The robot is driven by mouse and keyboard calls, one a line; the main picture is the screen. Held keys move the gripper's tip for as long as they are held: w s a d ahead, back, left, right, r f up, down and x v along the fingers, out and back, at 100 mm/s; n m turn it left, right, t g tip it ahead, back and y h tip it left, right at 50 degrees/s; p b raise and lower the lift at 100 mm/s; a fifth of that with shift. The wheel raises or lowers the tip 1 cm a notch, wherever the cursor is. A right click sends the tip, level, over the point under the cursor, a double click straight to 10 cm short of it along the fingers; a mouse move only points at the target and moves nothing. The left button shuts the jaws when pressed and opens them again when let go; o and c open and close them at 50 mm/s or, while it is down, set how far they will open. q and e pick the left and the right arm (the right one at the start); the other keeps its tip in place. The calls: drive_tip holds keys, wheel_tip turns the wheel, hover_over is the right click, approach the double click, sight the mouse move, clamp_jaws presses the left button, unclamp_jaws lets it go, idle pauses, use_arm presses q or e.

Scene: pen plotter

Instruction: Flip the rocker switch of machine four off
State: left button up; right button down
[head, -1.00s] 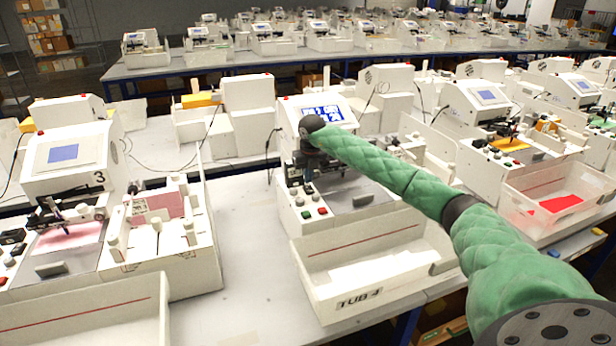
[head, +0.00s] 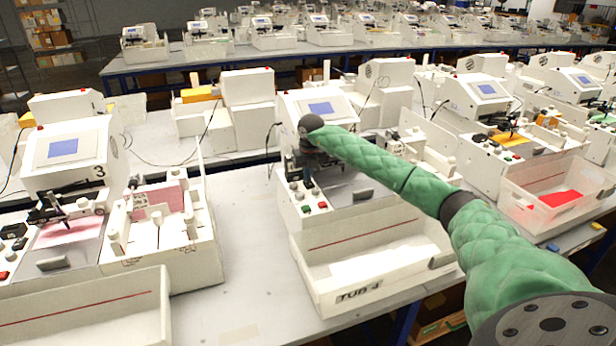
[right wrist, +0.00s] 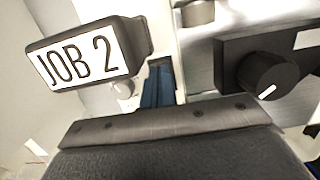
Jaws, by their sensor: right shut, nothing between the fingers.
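Machine four (head: 345,225) is the white machine in the middle of the head view, behind the tub marked TUB 4 (head: 372,284). Its screen (head: 321,108) shows a plain blue panel. My right gripper (head: 308,182) points down over the left of its front panel, shut and empty, by the green and red buttons. In the right wrist view its narrow bluish fingers (right wrist: 158,88) reach down between a JOB 2 sign (right wrist: 85,62) and a black knob (right wrist: 268,76) with a white mark. I cannot make out the rocker switch; the gripper may hide it. My left gripper is not in view.
Machine 3 (head: 62,160) stands to the left with a tub (head: 85,310) in front. Another machine and a clear tub with red pieces (head: 560,198) stand to the right. Bare table (head: 235,240) lies between machine 3 and machine four.

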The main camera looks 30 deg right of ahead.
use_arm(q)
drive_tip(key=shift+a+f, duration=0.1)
use_arm(e)
drive_tip(key=shift+s+a+f, duration=0.1)
drive_tip(key=shift+s+f, duration=0.05)
drive_tip(key=shift+s, duration=0.05)
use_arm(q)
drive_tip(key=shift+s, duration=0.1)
use_arm(e)
drive_tip(key=shift+s+a, duration=0.1)
drive_tip(key=shift+s, duration=0.5)
drive_tip(key=shift+r, duration=0.2)
